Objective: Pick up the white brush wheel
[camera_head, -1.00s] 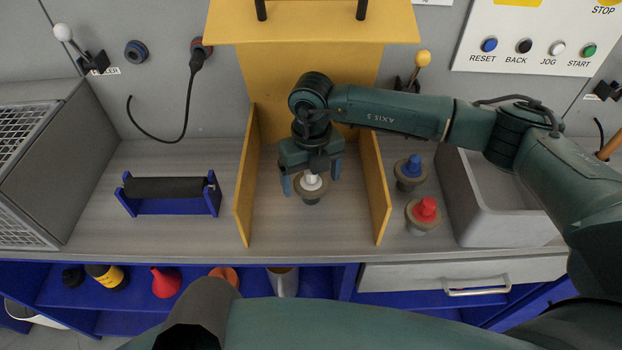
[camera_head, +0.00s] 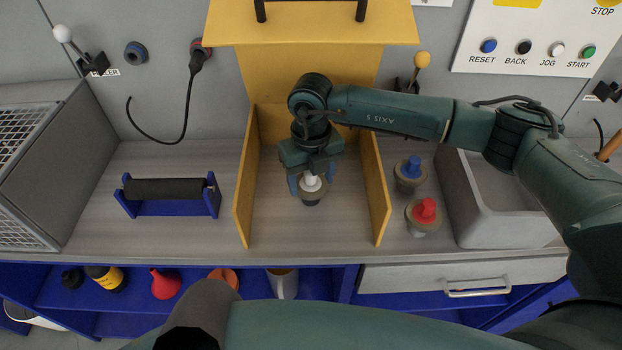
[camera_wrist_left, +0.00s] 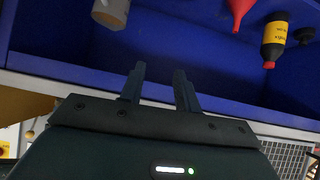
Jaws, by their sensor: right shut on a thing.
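The white brush wheel (camera_head: 312,183) has a white knob on top and a brownish round base with a dark underside. It stands upright inside the yellow open-front enclosure (camera_head: 243,190). My right gripper (camera_head: 311,186) reaches down from above and is shut on the white knob, one blue finger at each side. A blue-knobbed brush wheel (camera_head: 412,167) and a red-knobbed brush wheel (camera_head: 425,210) stand on the bench to the right of the enclosure. My left gripper (camera_wrist_left: 160,88) shows in the left wrist view, its two fingers apart with nothing between them, facing the blue shelf.
A blue cradle with a dark roller (camera_head: 170,190) sits left of the enclosure. A grey basin (camera_head: 500,220) is at the right, and a drawer handle (camera_head: 477,287) sticks out below. The blue shelf holds a red funnel (camera_head: 165,283), a yellow-black bottle (camera_head: 105,277) and a mug (camera_head: 283,283).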

